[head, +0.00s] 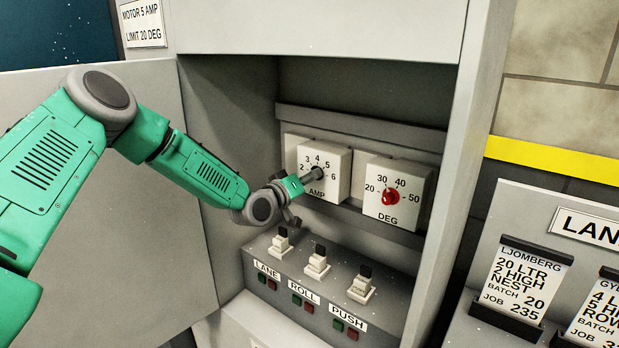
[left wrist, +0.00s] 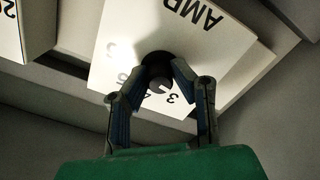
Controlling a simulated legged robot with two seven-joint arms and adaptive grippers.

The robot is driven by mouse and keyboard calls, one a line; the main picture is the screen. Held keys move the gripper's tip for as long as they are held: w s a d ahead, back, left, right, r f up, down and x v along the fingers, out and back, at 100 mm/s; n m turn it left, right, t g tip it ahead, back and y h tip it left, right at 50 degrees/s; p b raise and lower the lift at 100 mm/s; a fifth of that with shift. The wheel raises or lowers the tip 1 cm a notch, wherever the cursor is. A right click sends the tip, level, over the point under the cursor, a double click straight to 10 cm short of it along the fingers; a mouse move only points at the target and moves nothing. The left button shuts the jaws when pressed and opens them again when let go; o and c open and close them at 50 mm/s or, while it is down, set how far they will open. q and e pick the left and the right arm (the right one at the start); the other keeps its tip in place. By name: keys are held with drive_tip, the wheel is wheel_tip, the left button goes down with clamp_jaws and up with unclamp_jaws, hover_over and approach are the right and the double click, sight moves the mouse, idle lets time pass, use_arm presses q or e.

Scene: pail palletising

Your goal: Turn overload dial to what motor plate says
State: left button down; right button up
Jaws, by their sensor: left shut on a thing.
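The motor plate (head: 142,22) at the top left reads "MOTOR 5 AMP LIMIT 20 DEG". The white AMP block (head: 338,160) in the cabinet has a dark dial knob (head: 318,173) and numbers from 2 to 6. My left gripper (head: 306,179) is shut on that knob, which also shows between the fingers in the left wrist view (left wrist: 157,62). The knob's exact setting cannot be told, as the fingers cover part of it. The DEG block (head: 408,205) to the right has a red knob (head: 390,197) and marks 20 to 50. My right gripper is not in view.
Below the dials is a panel with three switches (head: 318,260) labelled LANE, ROLL and PUSH, with small red and green buttons. The cabinet wall (head: 440,200) stands close on the right. An open grey door (head: 150,230) is at the left. Job cards (head: 522,285) stand far right.

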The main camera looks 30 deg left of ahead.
use_arm(q)
drive_tip(key=shift+w+r, duration=0.15)
drive_tip(key=shift+r, duration=0.15)
drive_tip(key=shift+w+a+r, duration=0.1)
drive_tip(key=shift+a, duration=0.1)
idle(0.6)
drive_tip(key=c, duration=1.4)
unclamp_jaws()
drive_tip(key=shift+o, duration=0.2)
drive_tip(key=shift+w+a+f, duration=0.1)
drive_tip(key=shift+f, duration=0.25)
drive_tip(key=s+a, duration=0.1)
drive_tip(key=s, duration=1.1)
drive_tip(key=shift+w+f, duration=0.1)
